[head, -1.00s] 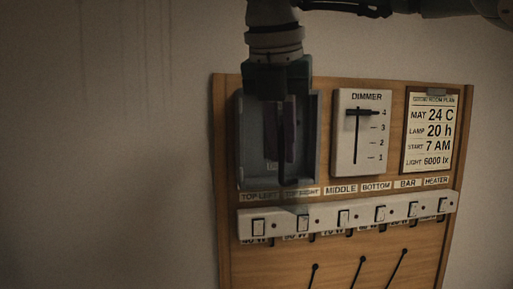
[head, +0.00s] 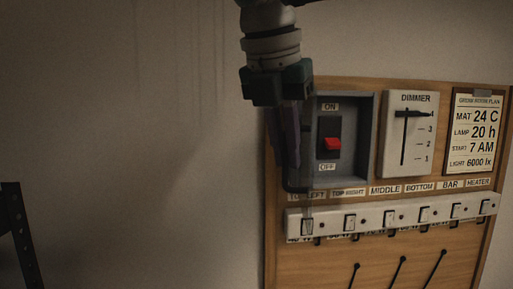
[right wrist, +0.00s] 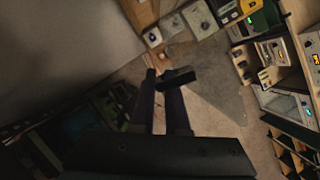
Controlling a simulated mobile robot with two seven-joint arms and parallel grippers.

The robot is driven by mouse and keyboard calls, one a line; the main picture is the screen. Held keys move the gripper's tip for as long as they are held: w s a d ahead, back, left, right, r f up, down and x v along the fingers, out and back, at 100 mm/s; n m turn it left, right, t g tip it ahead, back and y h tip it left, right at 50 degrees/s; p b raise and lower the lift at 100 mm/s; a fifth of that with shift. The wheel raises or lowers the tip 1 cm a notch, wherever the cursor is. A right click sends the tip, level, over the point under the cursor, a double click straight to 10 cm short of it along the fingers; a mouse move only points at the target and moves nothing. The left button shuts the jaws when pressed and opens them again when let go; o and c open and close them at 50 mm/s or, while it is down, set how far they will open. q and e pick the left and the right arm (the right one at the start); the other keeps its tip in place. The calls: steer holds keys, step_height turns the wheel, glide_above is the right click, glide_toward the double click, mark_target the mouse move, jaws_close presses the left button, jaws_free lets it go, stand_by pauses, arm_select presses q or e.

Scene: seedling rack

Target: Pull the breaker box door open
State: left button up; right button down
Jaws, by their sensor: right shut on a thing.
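The breaker box (head: 366,112) is a grey box at the upper left of a wooden board. Its inside shows a red switch (head: 333,144) between ON and OFF labels. The door is hard to make out; it seems to be swung out at the box's left side, nearly edge-on and partly behind my gripper. My right gripper (head: 289,160) points down in front of the box's left edge, shut on a dark bar that looks like the door handle (head: 296,188). In the right wrist view a dark piece (right wrist: 180,78) shows at the fingertips (right wrist: 163,80). My left gripper is not in view.
A dimmer panel (head: 393,155) and a notice (head: 475,135) are right of the box. A white strip of switches (head: 388,217) runs below. A dark perforated post (head: 22,235) stands at the lower left. The wall left of the board is bare.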

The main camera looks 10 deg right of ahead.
steer(key=shift+w+d, duration=0.15)
steer(key=shift+w, duration=0.05)
stand_by(0.3)
steer(key=c, duration=1.2)
jaws_free()
steer(key=shift+s, duration=0.1)
